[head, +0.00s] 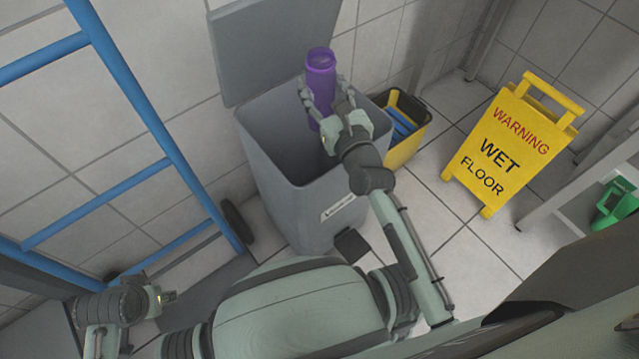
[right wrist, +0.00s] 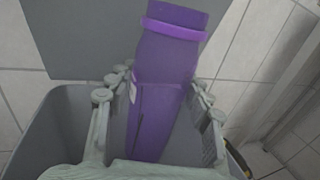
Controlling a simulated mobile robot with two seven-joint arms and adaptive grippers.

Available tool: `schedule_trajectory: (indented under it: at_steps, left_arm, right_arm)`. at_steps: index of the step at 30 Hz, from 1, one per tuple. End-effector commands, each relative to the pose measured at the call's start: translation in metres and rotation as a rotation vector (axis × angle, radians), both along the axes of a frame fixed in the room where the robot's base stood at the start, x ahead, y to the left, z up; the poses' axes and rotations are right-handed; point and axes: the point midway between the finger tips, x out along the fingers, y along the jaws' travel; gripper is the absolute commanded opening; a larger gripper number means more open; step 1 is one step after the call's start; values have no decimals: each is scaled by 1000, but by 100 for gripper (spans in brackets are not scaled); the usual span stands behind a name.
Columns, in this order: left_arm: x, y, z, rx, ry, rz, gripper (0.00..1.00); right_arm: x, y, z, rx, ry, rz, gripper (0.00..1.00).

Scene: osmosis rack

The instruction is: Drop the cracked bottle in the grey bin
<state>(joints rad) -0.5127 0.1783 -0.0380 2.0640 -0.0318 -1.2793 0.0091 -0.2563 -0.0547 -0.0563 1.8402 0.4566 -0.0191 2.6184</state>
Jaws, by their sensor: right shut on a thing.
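A purple bottle (head: 320,82) is upright in my right gripper (head: 322,104), which is shut on it. They are over the mouth of the grey bin (head: 297,216), whose lid (head: 275,45) stands open at the back. In the right wrist view the bottle (right wrist: 165,90) sits between the fingers of my right gripper (right wrist: 158,105), slightly tilted, with a dark line and a pale patch on its side. The bin's rim (right wrist: 50,115) shows below and around it. My left arm shows at the lower left of the head view, but its gripper fingers cannot be made out.
A yellow bin (head: 408,140) with blue things inside stands right of the grey bin. A yellow wet-floor sign (head: 508,145) stands further right. A blue ladder-like frame (head: 150,115) is on the left. A shelf with a green object (head: 612,205) is at the right edge.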

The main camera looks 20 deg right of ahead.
Motion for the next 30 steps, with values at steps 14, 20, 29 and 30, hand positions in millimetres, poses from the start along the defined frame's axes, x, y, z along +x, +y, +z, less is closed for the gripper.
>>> schedule_trajectory:
  at_steps: [14, 20, 29, 30]
  left_arm:
    - [0, 0, 2, 1, 0, 0, 40]
    - [0, 0, 2, 1, 0, 1, 40]
    - [0, 0, 1, 1, -1, -1, 40]
    - [0, 0, 1, 1, -1, -1, 40]
  right_arm:
    - [0, 0, 0, -1, 0, 0, 71]
    - [0, 0, 0, -1, 0, 0, 74]
    - [-17, -1, -2, -2, 4, 1, 74]
    - [-24, -1, -2, -2, 3, 1, 74]
